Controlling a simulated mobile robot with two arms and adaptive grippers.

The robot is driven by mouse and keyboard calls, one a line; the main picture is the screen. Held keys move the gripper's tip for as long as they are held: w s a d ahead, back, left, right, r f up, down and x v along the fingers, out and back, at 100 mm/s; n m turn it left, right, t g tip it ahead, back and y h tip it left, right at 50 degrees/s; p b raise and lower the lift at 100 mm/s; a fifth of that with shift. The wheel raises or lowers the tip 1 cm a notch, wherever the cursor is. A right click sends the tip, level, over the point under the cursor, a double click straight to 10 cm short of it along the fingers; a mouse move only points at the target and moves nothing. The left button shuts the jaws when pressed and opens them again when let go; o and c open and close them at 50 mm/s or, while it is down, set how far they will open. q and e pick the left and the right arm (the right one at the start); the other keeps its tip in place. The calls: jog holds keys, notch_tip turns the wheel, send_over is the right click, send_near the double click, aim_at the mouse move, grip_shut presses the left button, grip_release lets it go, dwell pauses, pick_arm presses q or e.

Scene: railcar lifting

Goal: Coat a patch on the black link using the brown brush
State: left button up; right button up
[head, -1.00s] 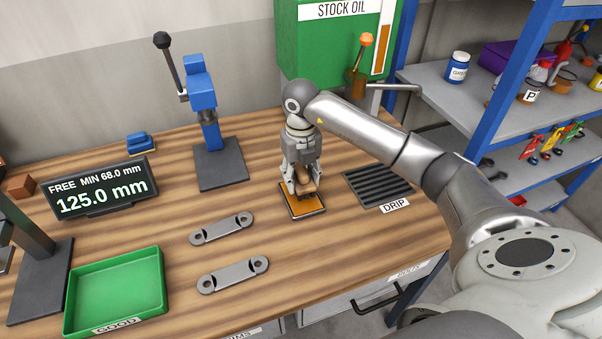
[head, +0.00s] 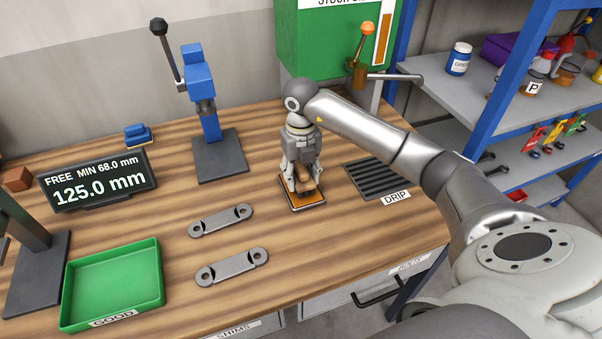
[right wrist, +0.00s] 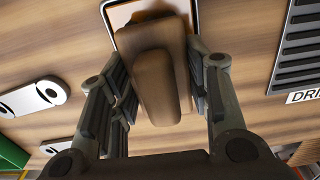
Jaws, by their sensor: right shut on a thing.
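My right gripper (head: 303,182) points down over the orange pad (head: 307,204) in its dark tray. It is shut on the brown brush (head: 305,187), a brown block whose lower end is at the pad; whether it touches cannot be told. In the right wrist view the brush (right wrist: 158,75) sits between the fingers of the gripper (right wrist: 158,98). Two flat links with a hole at each end lie to the left, a rear link (head: 221,220) and a front link (head: 232,267). Both look grey; I see no clearly black link. My left gripper is out of view.
A black drip grate (head: 375,179) lies right of the pad. A green tray (head: 115,285) stands front left. Behind are a blue lever press (head: 205,115), a display reading 125.0 mm (head: 98,182) and a green oil tank (head: 330,45). Table between press and links is clear.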

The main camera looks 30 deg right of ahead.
aim_at(301, 167)
jog(key=shift+f+b, duration=0.4)
jog(key=shift+f, duration=0.15)
dwell(1.2)
jog(key=shift+r, duration=0.15)
jog(key=shift+r+p, duration=2.45)
jog(key=shift+r, duration=1)
